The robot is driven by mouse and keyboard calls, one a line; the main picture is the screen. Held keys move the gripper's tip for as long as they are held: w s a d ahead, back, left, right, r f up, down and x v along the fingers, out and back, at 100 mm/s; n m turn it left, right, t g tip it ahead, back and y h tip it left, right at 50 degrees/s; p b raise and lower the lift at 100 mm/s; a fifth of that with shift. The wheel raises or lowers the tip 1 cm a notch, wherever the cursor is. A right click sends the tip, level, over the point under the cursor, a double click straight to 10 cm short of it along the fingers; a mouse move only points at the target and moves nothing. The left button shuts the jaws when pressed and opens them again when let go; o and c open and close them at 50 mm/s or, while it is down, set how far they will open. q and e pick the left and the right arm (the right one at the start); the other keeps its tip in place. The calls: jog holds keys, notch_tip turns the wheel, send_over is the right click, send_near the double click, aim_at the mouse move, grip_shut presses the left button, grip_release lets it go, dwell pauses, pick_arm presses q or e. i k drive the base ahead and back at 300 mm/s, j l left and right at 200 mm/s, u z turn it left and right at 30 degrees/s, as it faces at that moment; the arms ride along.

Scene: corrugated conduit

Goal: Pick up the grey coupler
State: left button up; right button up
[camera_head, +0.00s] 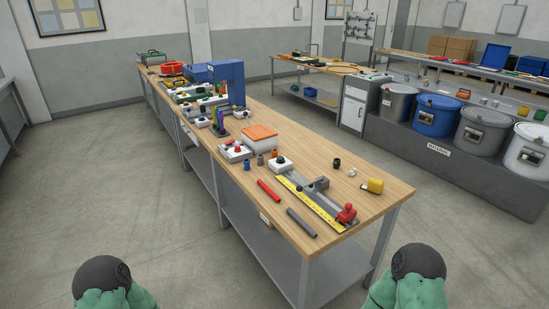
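A small dark grey upright cylinder (260,160), which looks like the grey coupler, stands on the wooden workbench (385,192). It stands between a blue coupler (247,165) on its left and a small brownish-orange piece (273,154) on its right. It is too small to see in detail. A longer grey tube (301,223) lies nearer the bench's front edge. Neither gripper shows. Only dark and green upper parts of my arms appear at the bottom left and bottom right, well short of the bench.
A red tube (268,190) lies in front of the small cylinders. A white box with an orange lid (260,134) stands behind them. A measuring jig with a yellow rule (311,204) and a yellow tape measure (375,186) are to the right. The floor (185,250) before the bench is clear.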

aim_at(260, 157)
jog(key=i+j+u, duration=0.3)
jog(key=i, duration=0.35)
jog(key=i+j+u, duration=0.35)
jog(key=i, duration=0.35)
jog(key=i+u, duration=0.3)
jog(key=i, duration=0.45)
jog(key=i+j+z, duration=0.1)
jog(key=i+z, duration=0.35)
jog(key=i+j+z, duration=0.2)
jog(key=i+z, duration=0.2)
jog(key=i+j+z, duration=0.3)
jog(key=z, duration=0.15)
